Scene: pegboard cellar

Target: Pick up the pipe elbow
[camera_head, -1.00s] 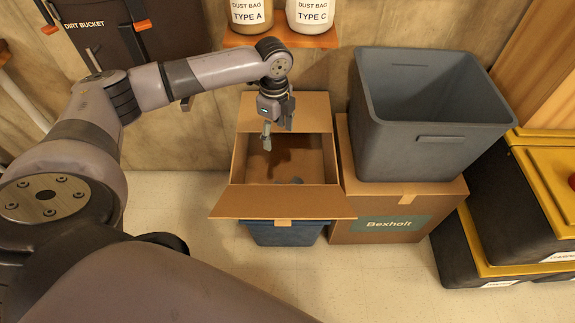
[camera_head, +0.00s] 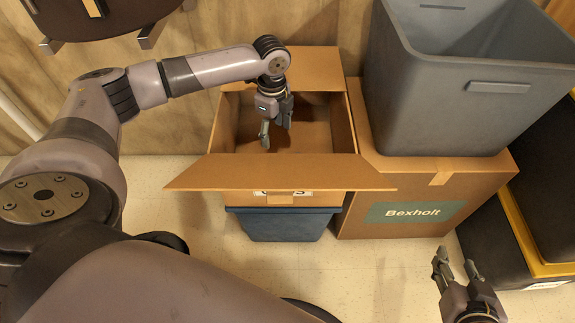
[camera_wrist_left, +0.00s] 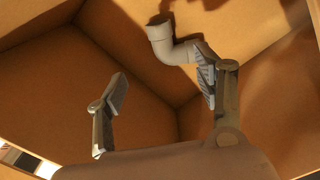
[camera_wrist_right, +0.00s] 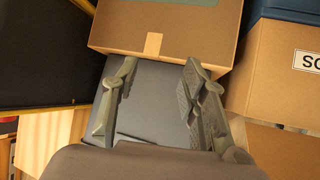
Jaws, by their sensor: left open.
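The pipe elbow (camera_wrist_left: 172,42), a pale grey bent tube, lies inside the open cardboard box (camera_head: 338,112). It shows in the left wrist view, close to the right finger; I cannot tell whether they touch. In the head view the elbow is not visible behind the box's front flap. My left gripper (camera_head: 276,128) is open and points down into the box, and its spread fingers also show in the left wrist view (camera_wrist_left: 162,88). The elbow is not between them. My right gripper (camera_head: 457,262) is open and empty at the lower right, outside the box.
The box's front flap (camera_head: 280,172) sticks out towards me, above a blue bin (camera_head: 280,225). To the right, a large grey tub (camera_head: 470,110) stands on a closed Bexholt carton (camera_head: 400,215). Black crates with yellow edges (camera_head: 490,240) stand further right. Pale floor is clear in front.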

